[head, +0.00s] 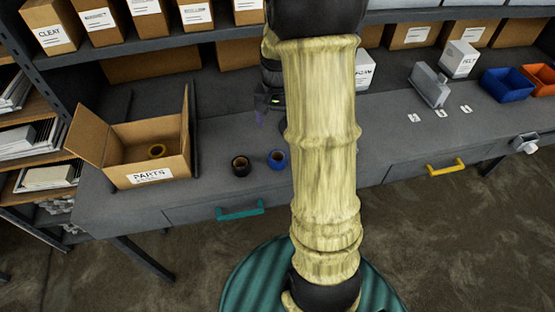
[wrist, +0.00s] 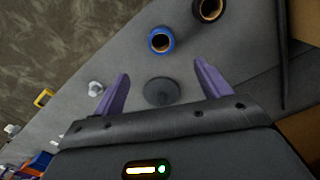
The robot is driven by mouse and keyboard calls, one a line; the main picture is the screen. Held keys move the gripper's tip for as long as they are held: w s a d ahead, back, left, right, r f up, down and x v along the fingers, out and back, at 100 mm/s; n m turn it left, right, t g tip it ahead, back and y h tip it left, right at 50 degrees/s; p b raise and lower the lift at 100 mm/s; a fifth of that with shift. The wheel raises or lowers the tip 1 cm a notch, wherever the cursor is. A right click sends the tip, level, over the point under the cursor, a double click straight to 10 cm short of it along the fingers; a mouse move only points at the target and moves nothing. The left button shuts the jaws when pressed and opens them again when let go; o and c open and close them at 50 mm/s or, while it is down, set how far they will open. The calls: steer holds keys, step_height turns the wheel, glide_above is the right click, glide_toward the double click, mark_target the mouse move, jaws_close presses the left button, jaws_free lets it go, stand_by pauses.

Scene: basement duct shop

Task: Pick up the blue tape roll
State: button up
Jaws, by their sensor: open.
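The blue tape roll (head: 277,159) stands on the grey workbench, just left of my arm in the head view. In the wrist view the blue tape roll (wrist: 160,40) lies beyond my fingertips, apart from them. My gripper (wrist: 160,80) is open, with its two purple fingers spread and nothing held between them. In the head view part of my gripper (head: 260,117) shows above the bench, mostly hidden by my arm. A dark round disc (wrist: 162,91) on the bench shows between the fingers in the wrist view.
A black tape roll (head: 240,166) sits close to the left of the blue one, also in the wrist view (wrist: 208,9). Blue (head: 507,86) and orange (head: 540,79) bins stand far right. Boxed shelves run above the bench.

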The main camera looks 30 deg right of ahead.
steer(key=p, duration=0.3)
glide_above(278, 156)
steer(key=s+a, duration=0.2)
steer(key=f, duration=1.1)
steer(key=shift+s+d+f, duration=0.1)
steer(key=shift+d+f, duration=0.15)
steer(key=shift+f, duration=0.1)
steer(key=shift+d+f+p, duration=0.1)
steer(key=shift+f+p, duration=0.4)
steer(key=shift+f, duration=0.25)
steer(key=shift+w+d+f+p, duration=0.1)
steer(key=shift+f+p, duration=0.1)
steer(key=shift+f, duration=0.4)
steer(key=shift+w+a+f+p, duration=0.1)
steer(key=shift+f+p, duration=0.15)
steer(key=shift+f, duration=0.4)
steer(key=shift+w+d+f+p, duration=0.1)
steer(key=shift+f+p, duration=0.1)
steer(key=shift+f, duration=0.4)
steer(key=shift+c, duration=0.3)
steer(key=c, duration=1)
